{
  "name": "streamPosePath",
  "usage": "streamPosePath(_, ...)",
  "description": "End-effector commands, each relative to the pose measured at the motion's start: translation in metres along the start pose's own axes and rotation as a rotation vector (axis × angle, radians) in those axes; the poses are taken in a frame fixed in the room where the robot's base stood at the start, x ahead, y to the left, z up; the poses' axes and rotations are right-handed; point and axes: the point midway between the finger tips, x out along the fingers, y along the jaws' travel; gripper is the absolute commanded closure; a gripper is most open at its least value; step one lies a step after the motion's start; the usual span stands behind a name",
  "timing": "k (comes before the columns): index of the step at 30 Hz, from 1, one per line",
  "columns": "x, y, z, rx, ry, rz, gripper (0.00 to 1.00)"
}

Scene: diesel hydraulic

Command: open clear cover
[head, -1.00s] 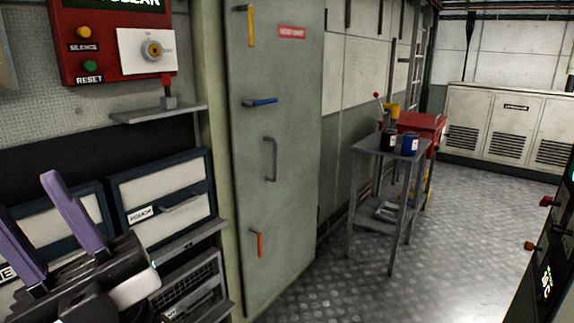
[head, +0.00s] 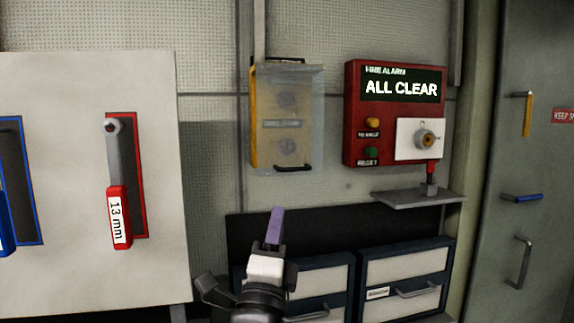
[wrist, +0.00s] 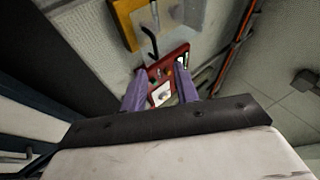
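The clear cover (head: 288,120) is a see-through box front on a yellow-sided wall unit (head: 254,118), left of the fire alarm panel. It appears closed. A black handle (head: 293,168) sits at its bottom edge. In the wrist view, the clear cover (wrist: 165,18) and its black handle (wrist: 151,44) show at the top, beyond the fingers. My gripper (head: 276,212) is below the cover in the head view, seen edge-on with one purple finger showing. In the wrist view my gripper (wrist: 160,85) has both purple fingers apart, with nothing between them.
The red alarm panel (head: 353,110) reads "ALL CLEAR", above a small shelf (head: 418,199). Drawers (head: 400,280) stand below. A white board (head: 60,180) with a red 13 mm wrench (head: 118,215) is at left. A grey door (head: 540,130) with handles is at right.

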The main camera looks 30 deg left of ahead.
Motion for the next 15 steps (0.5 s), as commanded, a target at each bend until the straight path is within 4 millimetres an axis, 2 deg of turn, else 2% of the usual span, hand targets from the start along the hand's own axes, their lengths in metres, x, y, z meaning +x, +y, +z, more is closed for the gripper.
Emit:
streamPosePath(3,0.005,0.005,-0.009,0.065,0.037,0.035,0.70)
streamPosePath(8,0.018,0.006,-0.012,0.087,0.050,0.044,0.70)
streamPosePath(15,0.067,0.006,-0.014,0.084,0.049,0.043,0.70)
